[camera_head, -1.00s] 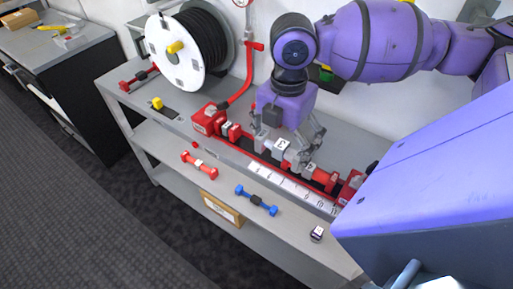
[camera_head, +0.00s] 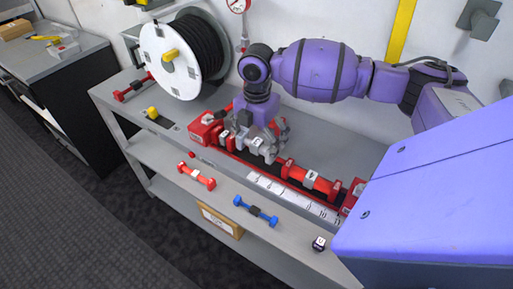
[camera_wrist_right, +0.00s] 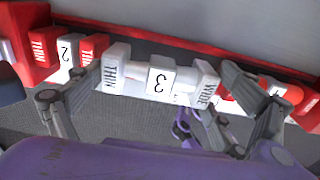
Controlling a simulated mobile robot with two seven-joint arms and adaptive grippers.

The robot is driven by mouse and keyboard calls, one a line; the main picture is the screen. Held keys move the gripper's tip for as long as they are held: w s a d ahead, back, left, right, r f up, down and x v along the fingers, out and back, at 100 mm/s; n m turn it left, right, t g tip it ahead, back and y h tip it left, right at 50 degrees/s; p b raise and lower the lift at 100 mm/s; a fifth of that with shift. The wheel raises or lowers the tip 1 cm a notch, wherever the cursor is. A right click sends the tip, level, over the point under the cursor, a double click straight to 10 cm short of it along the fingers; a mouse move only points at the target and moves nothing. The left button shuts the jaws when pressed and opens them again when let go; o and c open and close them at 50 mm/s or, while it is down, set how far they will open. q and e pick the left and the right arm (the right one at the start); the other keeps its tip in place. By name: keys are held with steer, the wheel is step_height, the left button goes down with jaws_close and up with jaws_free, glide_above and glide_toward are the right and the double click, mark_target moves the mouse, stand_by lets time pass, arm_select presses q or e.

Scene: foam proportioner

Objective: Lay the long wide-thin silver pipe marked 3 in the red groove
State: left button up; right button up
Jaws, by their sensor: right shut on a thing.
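My right gripper (camera_head: 262,143) is shut on the silver pipe marked 3 (camera_wrist_right: 161,80), whose ends read THIN and WIDE. The pipe also shows in the head view (camera_head: 254,146), partly hidden by the fingers. It lies lengthwise along the red groove (camera_head: 232,157), over its left part. I cannot tell whether it touches the groove's floor. In the right wrist view a short piece marked 2 (camera_wrist_right: 66,52) with red ends sits just left of the THIN end. A red pipe (camera_head: 312,179) lies farther right in the groove. My left gripper is not in view.
A red end block (camera_head: 206,128) stands at the groove's left. A white ruler strip (camera_head: 290,195) runs along its front. A red pipe (camera_head: 197,175), a blue pipe (camera_head: 256,211) and a small dark cube (camera_head: 319,243) lie on the front shelf. A hose reel (camera_head: 170,60) stands behind left.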

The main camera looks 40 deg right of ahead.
mark_target(257, 142)
steer(key=shift+f, duration=1.3)
steer(key=shift+s+f, duration=0.1)
steer(key=shift+f, duration=0.05)
steer(key=o, duration=1)
steer(key=shift+f, duration=0.1)
step_height(257, 142, up, 12)
steer(key=shift+r, duration=0.2)
